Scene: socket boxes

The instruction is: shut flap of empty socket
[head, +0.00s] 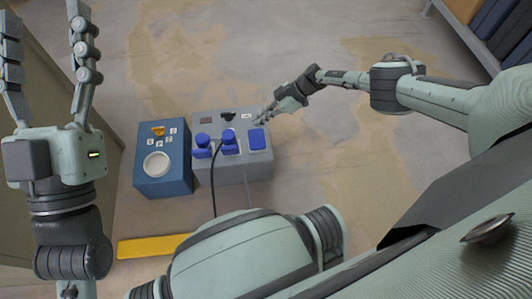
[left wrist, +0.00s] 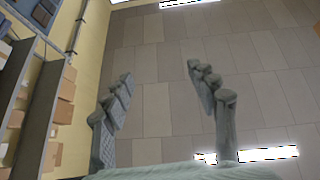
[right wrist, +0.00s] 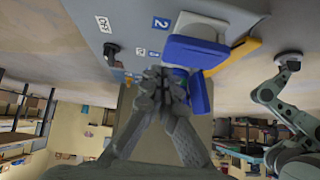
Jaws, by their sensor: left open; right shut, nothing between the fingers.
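The grey socket box (head: 232,178) stands on the floor with several blue parts on its top. Blue plugs sit in the left socket (head: 203,146) and the middle socket (head: 230,142). The right socket has a blue flap (head: 257,139) and no plug; how far it stands open is unclear. In the right wrist view a blue flap (right wrist: 195,52) shows beside a white socket housing (right wrist: 205,26). My right gripper (head: 264,118) is shut and empty, close by the right flap; contact cannot be told. My left gripper (head: 45,12) is open and empty, raised at the left.
A blue box (head: 162,186) with a round white socket (head: 156,164) stands left of the grey box. A black cable (head: 213,185) runs from the plugs towards me. A yellow bar (head: 150,246) lies in front. The floor right of the box is clear.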

